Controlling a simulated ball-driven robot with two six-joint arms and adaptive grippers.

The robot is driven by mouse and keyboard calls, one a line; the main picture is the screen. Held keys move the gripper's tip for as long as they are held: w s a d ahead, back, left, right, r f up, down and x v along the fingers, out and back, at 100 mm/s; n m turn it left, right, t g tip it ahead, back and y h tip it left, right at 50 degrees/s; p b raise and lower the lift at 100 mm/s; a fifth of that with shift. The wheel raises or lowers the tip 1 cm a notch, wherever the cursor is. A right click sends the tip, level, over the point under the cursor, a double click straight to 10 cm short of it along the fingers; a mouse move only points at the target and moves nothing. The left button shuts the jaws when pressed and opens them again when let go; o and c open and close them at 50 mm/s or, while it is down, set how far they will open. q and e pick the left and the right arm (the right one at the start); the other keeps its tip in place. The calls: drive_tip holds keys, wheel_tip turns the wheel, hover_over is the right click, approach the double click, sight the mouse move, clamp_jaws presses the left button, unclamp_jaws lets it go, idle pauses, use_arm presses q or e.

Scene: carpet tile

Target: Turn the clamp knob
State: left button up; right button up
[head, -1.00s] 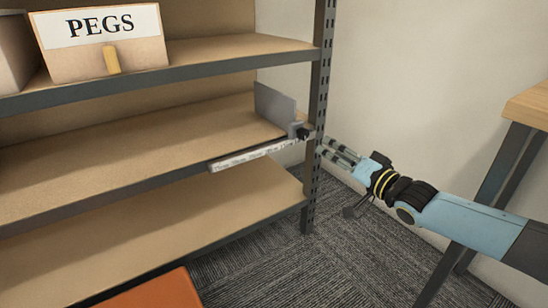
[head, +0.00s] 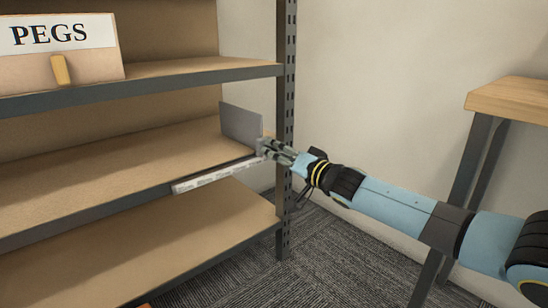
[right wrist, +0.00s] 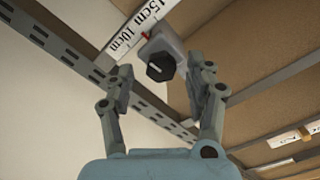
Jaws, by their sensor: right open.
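The clamp knob is black with a pale mark on its face, and shows in the right wrist view (right wrist: 161,68). It sits on a light grey clamp body (right wrist: 161,43) beside the ruler strip (right wrist: 140,22). My right gripper (right wrist: 166,76) is open, one finger on each side of the knob, with visible gaps to both. In the head view my right gripper (head: 272,148) reaches the clamp at the shelf's front right corner, and its fingers hide the knob. A grey upright plate (head: 241,124) stands behind the clamp. My left gripper is not in view.
The middle shelf (head: 110,165) is bare left of the plate. The slotted shelf post (head: 286,90) stands close beside my right fingers. A PEGS bin (head: 95,70) is on the upper shelf. A wood-topped table (head: 515,100) stands at the right.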

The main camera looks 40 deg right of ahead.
drive_tip(key=shift+w+a, duration=0.1)
drive_tip(key=shift+w, duration=0.8)
drive_tip(key=shift+c, duration=0.3)
clamp_jaws()
drive_tip(key=shift+r, duration=0.1)
